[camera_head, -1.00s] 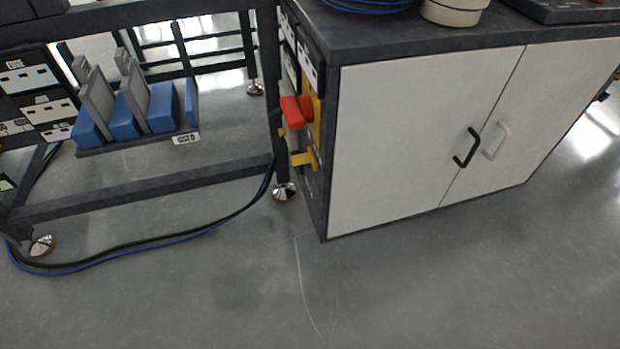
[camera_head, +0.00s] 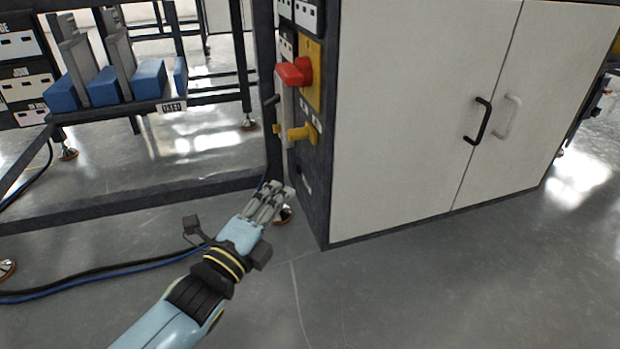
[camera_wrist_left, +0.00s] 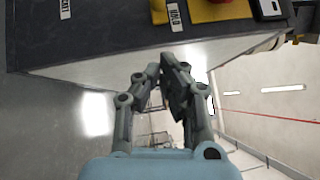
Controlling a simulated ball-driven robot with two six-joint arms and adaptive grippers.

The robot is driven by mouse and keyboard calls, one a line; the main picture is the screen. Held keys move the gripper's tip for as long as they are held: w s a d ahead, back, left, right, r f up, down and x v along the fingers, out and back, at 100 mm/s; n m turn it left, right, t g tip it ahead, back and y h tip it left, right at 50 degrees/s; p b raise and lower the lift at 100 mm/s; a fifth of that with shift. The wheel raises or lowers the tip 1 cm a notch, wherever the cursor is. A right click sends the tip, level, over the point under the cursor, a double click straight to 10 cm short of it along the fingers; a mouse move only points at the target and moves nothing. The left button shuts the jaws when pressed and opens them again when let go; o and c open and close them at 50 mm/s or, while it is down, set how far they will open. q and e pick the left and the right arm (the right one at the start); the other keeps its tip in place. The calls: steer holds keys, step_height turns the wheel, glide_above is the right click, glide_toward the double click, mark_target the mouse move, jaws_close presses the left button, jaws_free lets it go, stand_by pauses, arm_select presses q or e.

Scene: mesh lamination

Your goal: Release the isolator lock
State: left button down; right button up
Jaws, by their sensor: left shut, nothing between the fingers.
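The isolator panel is on the narrow side of the cabinet. A red rotary handle (camera_head: 294,72) sits on a yellow plate (camera_head: 313,75). Below it a yellow lever (camera_head: 298,132) sticks out to the left; I take it for the lock. My left gripper (camera_head: 279,189) is shut and empty, below and slightly left of the yellow lever, apart from it. In the left wrist view the shut left gripper (camera_wrist_left: 172,72) points at the dark panel, with a yellow part (camera_wrist_left: 160,10) and part of a red one (camera_wrist_left: 219,2) at the top edge. My right gripper is not in view.
The white cabinet doors (camera_head: 420,110) with a black handle (camera_head: 478,121) stand to the right. A dark rack with blue blocks (camera_head: 103,86) is at the left. A black and blue cable (camera_head: 100,284) lies on the floor. The floor in front is free.

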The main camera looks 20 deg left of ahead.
arm_select(q)
steer(key=shift+w+f, duration=0.2)
steer(key=shift+f, duration=0.15)
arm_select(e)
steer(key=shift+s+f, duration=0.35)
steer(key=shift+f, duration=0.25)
arm_select(q)
steer(key=b, duration=0.3)
glide_toward(310, 138)
steer(key=w+d, duration=0.2)
steer(key=w, duration=0.2)
steer(key=shift+w+a+r, duration=0.35)
steer(key=shift+w+a, duration=0.1)
steer(key=shift+w, duration=0.05)
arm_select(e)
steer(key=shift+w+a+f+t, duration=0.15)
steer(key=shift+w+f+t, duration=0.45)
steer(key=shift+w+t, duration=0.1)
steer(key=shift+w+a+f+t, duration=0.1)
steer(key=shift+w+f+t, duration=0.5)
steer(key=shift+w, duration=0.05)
